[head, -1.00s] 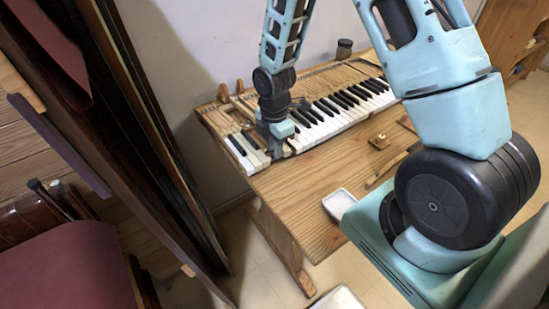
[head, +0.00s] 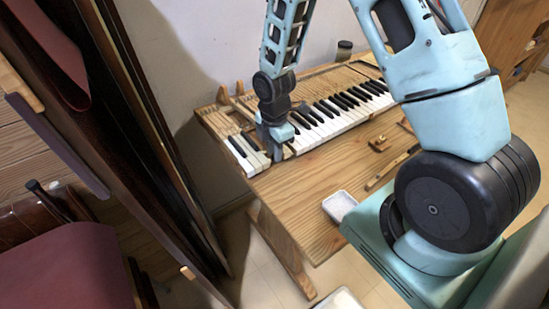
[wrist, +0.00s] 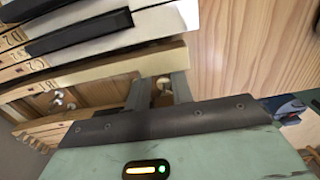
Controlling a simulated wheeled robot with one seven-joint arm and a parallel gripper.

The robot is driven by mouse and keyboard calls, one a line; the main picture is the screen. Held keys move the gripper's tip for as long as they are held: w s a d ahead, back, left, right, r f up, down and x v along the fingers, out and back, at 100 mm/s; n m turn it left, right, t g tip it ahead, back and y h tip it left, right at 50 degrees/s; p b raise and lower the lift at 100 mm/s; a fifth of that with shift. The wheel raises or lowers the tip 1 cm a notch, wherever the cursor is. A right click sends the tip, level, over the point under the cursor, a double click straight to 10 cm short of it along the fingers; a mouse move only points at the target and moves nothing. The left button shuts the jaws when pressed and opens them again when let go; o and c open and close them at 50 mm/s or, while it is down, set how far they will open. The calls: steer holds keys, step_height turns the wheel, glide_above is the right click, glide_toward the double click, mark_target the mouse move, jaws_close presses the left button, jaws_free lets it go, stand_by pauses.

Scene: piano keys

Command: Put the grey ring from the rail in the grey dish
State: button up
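My gripper (head: 277,148) is low at the left end of the keyboard, beside the white and black keys. In the wrist view its two dark fingers (wrist: 158,92) stand apart, with a small pale round-ended piece (wrist: 162,86) between or beyond them. I cannot tell whether they touch it. I cannot make out the grey ring with certainty in either view. A small pale grey-white dish (head: 340,205) sits on the table near its front edge, to the right of my gripper and nearer the camera; it looks empty.
The keyboard (head: 345,105) runs back to the right on the wooden table (head: 305,205). Small wooden pieces (head: 379,144) and a strip (head: 392,172) lie right of centre. A dark jar (head: 344,50) stands at the back. Bare tabletop lies between keyboard and dish.

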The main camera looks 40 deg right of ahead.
steer(key=shift+f, duration=0.4)
stand_by(0.3)
steer(key=shift+c, duration=1.2)
steer(key=shift+r, duration=0.25)
steer(key=shift+r+p, duration=1.2)
steer(key=shift+p, duration=0.05)
steer(key=shift+r, duration=0.2)
step_height(320, 180, up, 6)
steer(key=p, duration=0.5)
steer(key=shift+f+p, duration=0.1)
steer(key=shift+p, duration=0.3)
